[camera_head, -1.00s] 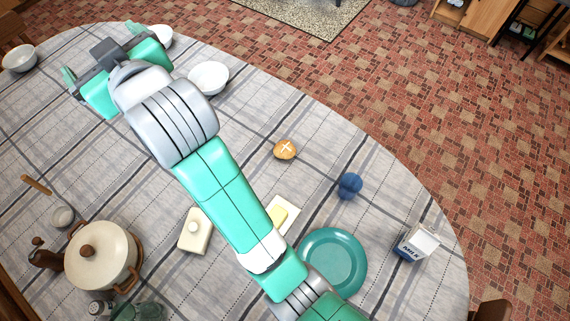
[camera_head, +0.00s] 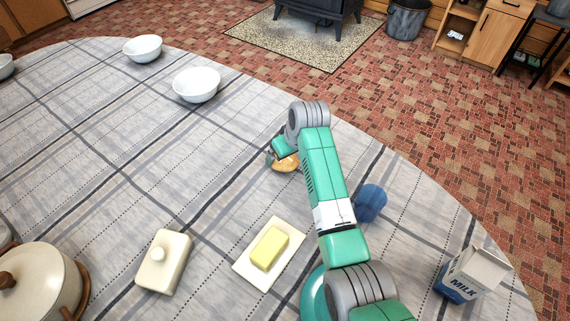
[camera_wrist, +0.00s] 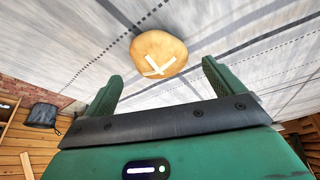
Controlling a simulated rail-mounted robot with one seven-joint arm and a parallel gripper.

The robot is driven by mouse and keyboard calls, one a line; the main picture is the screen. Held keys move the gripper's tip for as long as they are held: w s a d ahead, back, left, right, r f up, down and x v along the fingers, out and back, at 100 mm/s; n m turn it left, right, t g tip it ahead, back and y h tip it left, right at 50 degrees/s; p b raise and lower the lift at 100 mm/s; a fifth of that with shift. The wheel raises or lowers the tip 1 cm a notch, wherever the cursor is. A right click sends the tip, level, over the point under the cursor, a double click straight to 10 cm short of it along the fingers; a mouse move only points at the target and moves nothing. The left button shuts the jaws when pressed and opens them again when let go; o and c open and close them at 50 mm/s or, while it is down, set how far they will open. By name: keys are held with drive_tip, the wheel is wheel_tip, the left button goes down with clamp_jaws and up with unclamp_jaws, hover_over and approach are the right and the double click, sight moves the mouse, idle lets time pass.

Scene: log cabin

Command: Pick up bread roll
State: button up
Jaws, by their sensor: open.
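The bread roll (camera_head: 287,164) is golden brown and round and sits on the cloth-covered table. My arm partly covers it in the head view. My gripper (camera_wrist: 157,78) is open and empty, with one green finger to each side. In the head view my gripper (camera_head: 272,157) is at the roll's left edge, mostly hidden by my wrist. I cannot tell whether a finger touches the roll.
A blue object (camera_head: 371,203) stands close to the right of my forearm. A butter dish (camera_head: 247,277), a lidded white dish (camera_head: 163,263), a pot (camera_head: 38,285), a milk carton (camera_head: 470,274) and a teal plate (camera_head: 312,300) are nearer. White bowls (camera_head: 197,85) stand farther back.

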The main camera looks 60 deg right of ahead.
drive_tip(key=b+x, duration=0.3)
drive_tip(key=x, duration=0.2)
drive_tip(key=shift+w+d+f, duration=0.15)
drive_tip(key=shift+d+f, duration=0.1)
drive_tip(key=c, duration=1)
